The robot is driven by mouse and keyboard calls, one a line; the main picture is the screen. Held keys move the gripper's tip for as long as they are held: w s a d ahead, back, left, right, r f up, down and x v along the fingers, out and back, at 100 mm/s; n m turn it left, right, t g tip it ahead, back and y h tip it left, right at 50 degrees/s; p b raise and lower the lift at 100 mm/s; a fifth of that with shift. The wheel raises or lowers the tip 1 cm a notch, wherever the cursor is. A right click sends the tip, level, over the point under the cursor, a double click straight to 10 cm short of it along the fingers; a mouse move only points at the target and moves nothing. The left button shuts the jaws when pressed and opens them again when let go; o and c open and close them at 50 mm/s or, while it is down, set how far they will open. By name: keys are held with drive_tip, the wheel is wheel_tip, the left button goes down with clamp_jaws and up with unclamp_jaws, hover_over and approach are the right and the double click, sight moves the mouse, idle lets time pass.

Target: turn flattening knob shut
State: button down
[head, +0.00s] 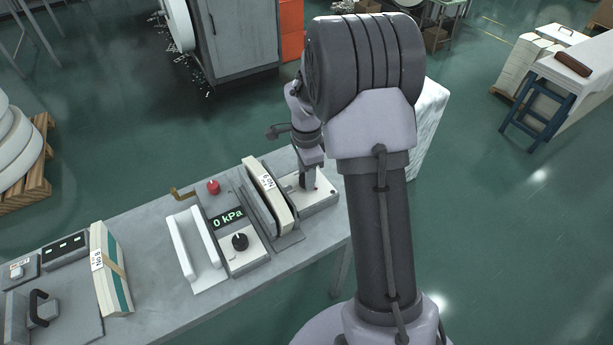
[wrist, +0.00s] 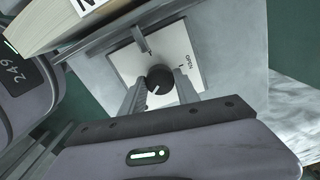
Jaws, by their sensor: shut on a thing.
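A round black knob (wrist: 159,78) with a small white mark on its lower side sits on a white plate (wrist: 122,62) in the wrist view. The plate carries the word OPEN to the right of the knob. My gripper (wrist: 160,84) is shut on the knob, one finger at its left and one at its right. In the head view my gripper (head: 310,184) is down at the pale box (head: 322,200) at the table's right end. The knob is hidden there behind the fingers.
Left of the box, a paper stack labelled No 9 (head: 268,194) stands in a holder. A 0 kPa display (head: 228,218), another black knob (head: 240,241) and a red button (head: 213,186) lie beyond. Another stack (head: 108,270) stands on the table (head: 155,235).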

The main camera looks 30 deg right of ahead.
drive_tip(key=m+b, duration=0.1)
drive_tip(key=m, duration=0.4)
drive_tip(key=shift+m+b, duration=0.3)
drive_tip(key=shift+b, duration=0.05)
drive_tip(key=m+b, duration=0.2)
drive_tip(key=m, duration=0.3)
drive_tip(key=m+b, duration=0.2)
drive_tip(key=m, duration=0.3)
drive_tip(key=shift+m, duration=0.4)
drive_tip(key=m, duration=0.4)
drive_tip(key=shift+m, duration=0.4)
drive_tip(key=shift+r, duration=0.1)
drive_tip(key=c, duration=0.9)
unclamp_jaws()
wheel_tip(320, 180, up, 17)
drive_tip(key=p, duration=0.7)
drive_tip(key=shift+r, duration=0.15)
